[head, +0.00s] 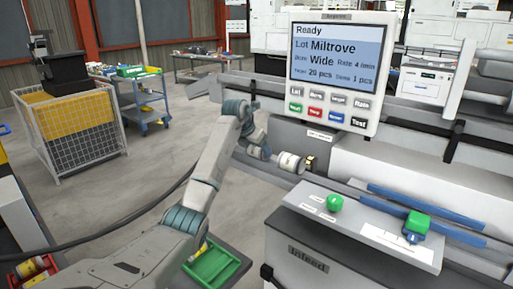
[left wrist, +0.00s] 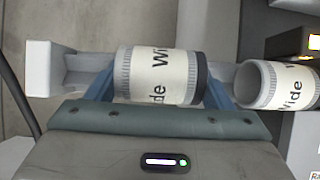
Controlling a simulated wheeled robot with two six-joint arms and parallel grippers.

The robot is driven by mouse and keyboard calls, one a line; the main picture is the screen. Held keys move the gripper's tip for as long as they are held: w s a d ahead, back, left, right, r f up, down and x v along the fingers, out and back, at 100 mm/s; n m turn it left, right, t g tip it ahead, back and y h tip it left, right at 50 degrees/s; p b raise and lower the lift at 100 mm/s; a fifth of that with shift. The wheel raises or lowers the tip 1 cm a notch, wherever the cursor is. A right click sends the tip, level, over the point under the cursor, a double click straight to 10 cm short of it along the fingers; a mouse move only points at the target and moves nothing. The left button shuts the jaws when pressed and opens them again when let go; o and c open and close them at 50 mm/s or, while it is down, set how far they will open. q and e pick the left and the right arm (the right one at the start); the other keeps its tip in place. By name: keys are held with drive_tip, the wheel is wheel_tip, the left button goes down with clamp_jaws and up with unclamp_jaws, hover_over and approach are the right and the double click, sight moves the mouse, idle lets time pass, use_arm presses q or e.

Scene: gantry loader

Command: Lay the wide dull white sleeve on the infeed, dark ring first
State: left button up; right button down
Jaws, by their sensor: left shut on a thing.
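My left gripper (left wrist: 160,92) is shut on a white sleeve (left wrist: 155,76) lettered "Wide". The sleeve lies lengthwise across the left wrist view, a dark ring at its right end and a grey ribbed band at its left. The grey infeed channel (left wrist: 75,72) runs behind it; I cannot tell whether the sleeve touches it. A second "Wide" sleeve (left wrist: 278,84) is to the right, apart from the dark-ring end; it also shows in the head view (head: 290,162). In the head view my left gripper (head: 258,148) is at the infeed, its held sleeve mostly hidden.
The panel (head: 335,68) reads Ready, Lot Miltrove, Wide. A green button (head: 335,203) and a green block (head: 417,223) sit at the front of the infeed. A green tray (head: 212,265) is below my arm. A mesh cage (head: 80,130) and a blue cart (head: 145,98) stand left.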

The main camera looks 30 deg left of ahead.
use_arm(q)
drive_tip(key=shift+r, duration=0.1)
drive_tip(key=o, duration=1.4)
drive_tip(key=shift+c, duration=0.2)
drive_tip(key=w+r+p+v, duration=0.1)
drive_tip(key=w+p+v, duration=0.1)
drive_tip(key=v, duration=1.4)
drive_tip(key=shift+w+d+r+p, duration=0.2)
drive_tip(key=shift+w+r+p, duration=0.2)
drive_tip(key=shift+p, duration=0.3)
drive_tip(key=shift+f, duration=0.1)
